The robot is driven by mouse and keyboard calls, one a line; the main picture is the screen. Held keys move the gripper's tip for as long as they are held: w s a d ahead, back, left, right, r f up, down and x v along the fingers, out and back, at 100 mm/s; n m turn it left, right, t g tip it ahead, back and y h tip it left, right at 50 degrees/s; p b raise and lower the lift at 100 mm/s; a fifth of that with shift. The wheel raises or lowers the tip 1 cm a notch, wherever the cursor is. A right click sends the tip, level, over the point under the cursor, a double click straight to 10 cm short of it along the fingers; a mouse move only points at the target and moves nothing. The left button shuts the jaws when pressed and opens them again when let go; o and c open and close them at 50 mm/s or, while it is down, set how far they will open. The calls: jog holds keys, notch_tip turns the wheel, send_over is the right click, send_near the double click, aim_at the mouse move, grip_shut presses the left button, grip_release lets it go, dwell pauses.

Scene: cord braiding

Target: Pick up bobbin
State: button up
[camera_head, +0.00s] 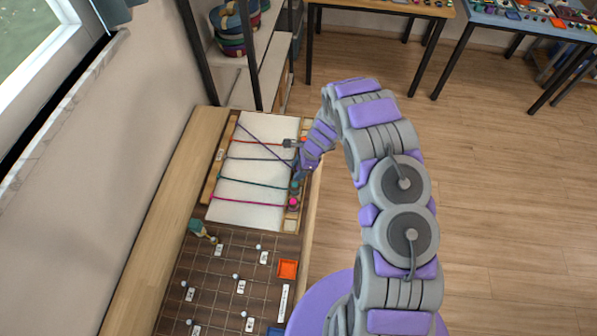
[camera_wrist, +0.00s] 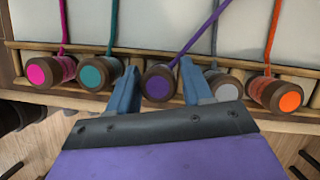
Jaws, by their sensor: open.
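In the wrist view a row of bobbins lies in wooden slots along the board's edge: pink (camera_wrist: 45,70), teal (camera_wrist: 98,72), purple (camera_wrist: 160,82), grey (camera_wrist: 222,86) and orange (camera_wrist: 275,93). Each has a cord of its colour running away across the white board (camera_head: 242,210). My gripper (camera_wrist: 158,78) is open, with its blue fingers on either side of the purple bobbin. I cannot tell whether they touch it. In the head view my gripper (camera_head: 299,168) is over the board's right edge and hides some bobbins; the pink bobbin (camera_head: 293,202) shows below it.
Below the board is a dark gridded panel (camera_head: 225,275) with white pegs and labels, an orange square tray (camera_head: 287,269) and a green-topped object (camera_head: 198,228). A shelf post (camera_head: 250,60) stands behind the board. Open wooden floor (camera_head: 500,200) lies to the right.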

jog(key=shift+d, duration=0.1)
jog(key=c, duration=0.8)
jog(key=shift+r, duration=0.15)
notch_tip(320, 180, up, 10)
jog(key=shift+f, duration=0.1)
dwell(0.4)
